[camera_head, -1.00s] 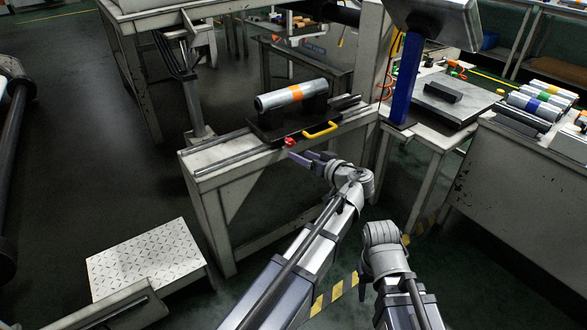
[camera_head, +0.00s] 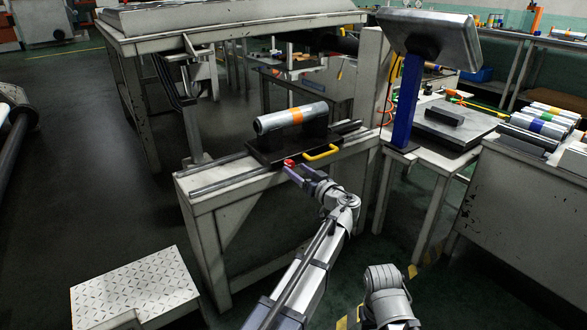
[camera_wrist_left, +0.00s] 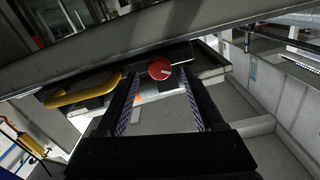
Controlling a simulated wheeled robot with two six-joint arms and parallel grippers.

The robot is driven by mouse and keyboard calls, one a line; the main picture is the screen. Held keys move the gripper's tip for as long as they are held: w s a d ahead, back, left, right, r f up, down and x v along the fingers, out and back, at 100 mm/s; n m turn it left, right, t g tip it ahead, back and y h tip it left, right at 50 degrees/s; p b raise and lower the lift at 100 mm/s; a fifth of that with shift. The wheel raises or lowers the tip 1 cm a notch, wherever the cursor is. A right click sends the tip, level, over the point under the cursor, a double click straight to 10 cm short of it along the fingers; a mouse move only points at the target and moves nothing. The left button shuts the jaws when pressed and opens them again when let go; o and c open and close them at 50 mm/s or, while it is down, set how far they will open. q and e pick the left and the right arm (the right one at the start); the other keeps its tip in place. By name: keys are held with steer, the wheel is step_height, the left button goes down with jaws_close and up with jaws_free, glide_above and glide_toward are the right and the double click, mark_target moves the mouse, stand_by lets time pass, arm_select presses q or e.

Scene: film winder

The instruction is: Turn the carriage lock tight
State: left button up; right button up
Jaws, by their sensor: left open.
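The carriage lock is a red knob (camera_head: 288,163) on the front edge of the black carriage (camera_head: 265,154). In the left wrist view the red knob (camera_wrist_left: 160,69) shows just beyond and between the two fingertips. My left gripper (camera_head: 296,172) is open right at the knob, with one finger on either side of its line. I cannot tell whether the fingers touch it. It also shows in the left wrist view (camera_wrist_left: 162,80), with nothing held. My right arm shows at the bottom of the head view, but its gripper does not.
A silver roll with an orange band (camera_head: 292,117) lies on the carriage. A yellow handle (camera_head: 321,152) sticks out right of the knob and left of the fingers in the wrist view (camera_wrist_left: 82,92). Rails (camera_head: 222,178) run along the bench. A blue post (camera_head: 406,100) stands right.

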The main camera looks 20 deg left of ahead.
mark_target(289, 164)
arm_select(q)
steer(key=shift+x, duration=1.3)
steer(key=shift+c, duration=0.2)
jaws_close()
